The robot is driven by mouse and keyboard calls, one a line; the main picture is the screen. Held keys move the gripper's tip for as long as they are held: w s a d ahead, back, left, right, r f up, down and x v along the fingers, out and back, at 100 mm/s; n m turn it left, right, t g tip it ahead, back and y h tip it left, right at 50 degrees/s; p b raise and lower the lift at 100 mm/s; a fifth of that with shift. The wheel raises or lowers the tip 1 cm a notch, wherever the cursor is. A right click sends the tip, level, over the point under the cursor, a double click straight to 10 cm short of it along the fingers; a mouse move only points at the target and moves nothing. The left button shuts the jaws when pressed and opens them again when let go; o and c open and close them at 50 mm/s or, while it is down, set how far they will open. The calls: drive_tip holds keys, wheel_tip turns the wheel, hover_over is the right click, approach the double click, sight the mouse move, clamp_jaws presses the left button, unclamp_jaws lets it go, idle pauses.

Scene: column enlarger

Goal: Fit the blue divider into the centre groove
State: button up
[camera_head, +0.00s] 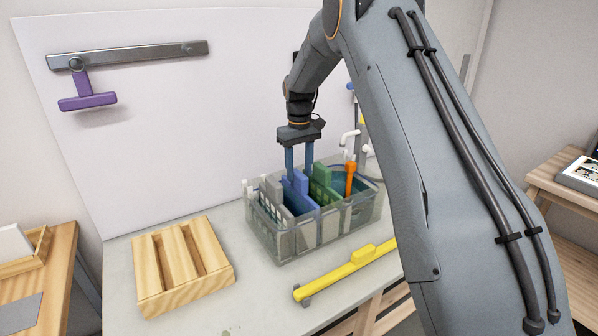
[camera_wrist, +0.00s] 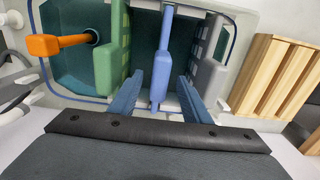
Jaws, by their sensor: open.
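The blue divider (camera_head: 297,184) stands upright in a translucent bin (camera_head: 285,245), between a grey divider (camera_head: 272,192) and a green divider (camera_head: 321,183). My gripper (camera_head: 299,168) points down over the bin, open. In the wrist view, the blue divider (camera_wrist: 162,74) lies between my two fingers (camera_wrist: 160,88), with a gap on each side; the green divider (camera_wrist: 112,60) is to the left and the grey one (camera_wrist: 208,80) to the right. A wooden block (camera_head: 183,265) with parallel grooves sits on the table left of the bin; its grooves look empty.
An orange-handled tool (camera_head: 350,178) stands in the bin's right part. A yellow bar (camera_head: 345,270) lies in front of the bin. A purple T-shaped piece (camera_head: 87,102) hangs from a metal rail (camera_head: 140,55) on the back panel. Bare table shows between block and bin.

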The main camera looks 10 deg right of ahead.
drive_tip(key=shift+r+p, duration=1.4)
drive_tip(key=shift+r, duration=2)
drive_tip(key=shift+r, duration=0.1)
wheel_tip(320, 180, up, 7)
drive_tip(key=b, duration=0.3)
drive_tip(key=s+f+m+b, duration=0.1)
drive_tip(key=s+f, duration=0.5)
drive_tip(key=s, duration=0.6)
drive_tip(key=s+f+m+t+b, duration=0.1)
drive_tip(key=s+f, duration=0.5)
drive_tip(key=s, duration=0.5)
drive_tip(key=s+f+m+b, duration=0.1)
drive_tip(key=s+f, duration=0.5)
drive_tip(key=s, duration=0.6)
drive_tip(key=shift+s+a+f+m+b, duration=0.15)
drive_tip(key=shift+s+f+m+b, duration=0.15)
drive_tip(key=shift+b, duration=0.3)
drive_tip(key=shift+c, duration=1.3)
drive_tip(key=shift+a, duration=0.1)
drive_tip(key=shift+c, duration=0.2)
